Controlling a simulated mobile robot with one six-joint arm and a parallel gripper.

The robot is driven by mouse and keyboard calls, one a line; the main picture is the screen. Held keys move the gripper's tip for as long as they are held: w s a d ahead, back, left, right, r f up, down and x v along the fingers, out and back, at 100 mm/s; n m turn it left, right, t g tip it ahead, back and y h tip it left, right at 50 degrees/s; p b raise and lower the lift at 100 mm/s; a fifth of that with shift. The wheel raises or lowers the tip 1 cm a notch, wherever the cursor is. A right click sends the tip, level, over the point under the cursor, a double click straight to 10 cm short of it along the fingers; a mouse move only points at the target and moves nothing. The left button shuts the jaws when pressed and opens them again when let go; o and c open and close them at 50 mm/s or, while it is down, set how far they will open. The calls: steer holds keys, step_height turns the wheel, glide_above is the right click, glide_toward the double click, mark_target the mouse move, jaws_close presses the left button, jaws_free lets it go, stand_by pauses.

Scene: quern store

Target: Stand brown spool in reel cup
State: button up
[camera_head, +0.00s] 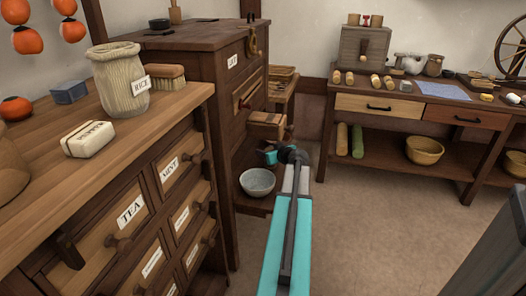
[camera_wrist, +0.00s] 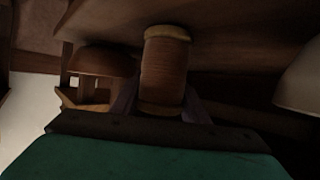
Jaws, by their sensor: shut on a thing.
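My gripper (camera_wrist: 160,108) is shut on the brown spool (camera_wrist: 164,72), which shows between the fingers in the wrist view. The spool has a brown wound body and pale wooden ends. In the head view my arm reaches into the low open part of the dark cabinet, and the spool there is hidden or too small to tell. I cannot pick out the reel cup with certainty in either view.
A pale bowl (camera_head: 257,182) stands on the low shelf beside my arm. An open drawer (camera_head: 267,125) juts out above. A worktable (camera_head: 420,100) with several small spools stands at the back right. The floor (camera_head: 370,230) to the right is clear.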

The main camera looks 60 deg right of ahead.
steer(key=s+d+p, duration=0.1)
steer(key=s+d, duration=0.1)
steer(key=s, duration=0.6)
steer(key=s+d+p, duration=0.2)
steer(key=s+d, duration=0.1)
steer(key=s, duration=0.5)
steer(key=shift+r+p, duration=0.1)
steer(key=shift+p, duration=0.3)
